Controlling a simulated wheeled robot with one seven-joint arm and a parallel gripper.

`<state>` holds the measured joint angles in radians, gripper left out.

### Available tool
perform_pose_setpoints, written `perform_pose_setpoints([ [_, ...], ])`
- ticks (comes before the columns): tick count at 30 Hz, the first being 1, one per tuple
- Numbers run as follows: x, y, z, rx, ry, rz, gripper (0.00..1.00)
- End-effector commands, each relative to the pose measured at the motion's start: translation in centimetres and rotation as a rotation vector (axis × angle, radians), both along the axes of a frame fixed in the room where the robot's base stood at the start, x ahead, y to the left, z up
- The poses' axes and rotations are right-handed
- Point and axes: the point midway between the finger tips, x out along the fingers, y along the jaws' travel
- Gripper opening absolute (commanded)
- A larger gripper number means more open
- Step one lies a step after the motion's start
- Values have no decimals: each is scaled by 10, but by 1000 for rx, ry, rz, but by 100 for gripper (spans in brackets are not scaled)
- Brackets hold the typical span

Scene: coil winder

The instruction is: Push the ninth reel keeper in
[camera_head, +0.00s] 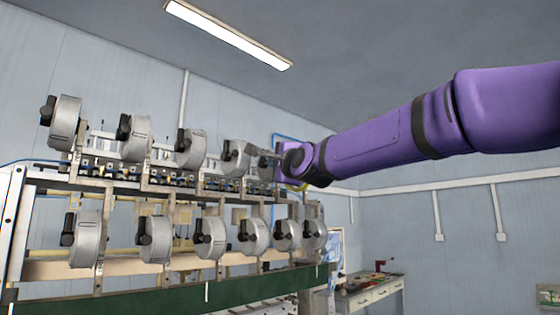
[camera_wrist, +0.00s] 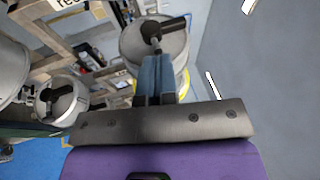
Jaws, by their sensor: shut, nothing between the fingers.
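Grey reels with black keepers hang in two rows on the winder in the head view, such as one upper reel (camera_head: 64,122) and one lower reel (camera_head: 85,238). No numbers are readable, so I cannot tell which keeper is the ninth. In the wrist view, my gripper (camera_wrist: 155,62) has its blue-grey fingers together and empty. They point at a grey reel (camera_wrist: 140,55) with a black keeper (camera_wrist: 172,25). The fingertips appear just below that keeper; contact cannot be told. In the head view, my arm's end covers the right end of the upper row.
Another reel (camera_wrist: 68,103) with a black keeper is lower left in the wrist view. Metal frame bars (camera_wrist: 38,28) run beside it. A green rail (camera_head: 170,301) crosses below the lower row in the head view. A workbench (camera_head: 370,296) stands at the back right.

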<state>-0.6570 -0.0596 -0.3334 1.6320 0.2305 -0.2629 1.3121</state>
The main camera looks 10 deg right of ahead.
Motion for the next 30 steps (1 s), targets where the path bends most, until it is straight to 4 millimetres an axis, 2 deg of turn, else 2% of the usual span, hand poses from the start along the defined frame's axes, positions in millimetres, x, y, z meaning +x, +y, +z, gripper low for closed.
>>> perform_pose_setpoints([
  [30, -61, -22, 1, 2, 0, 0, 0],
])
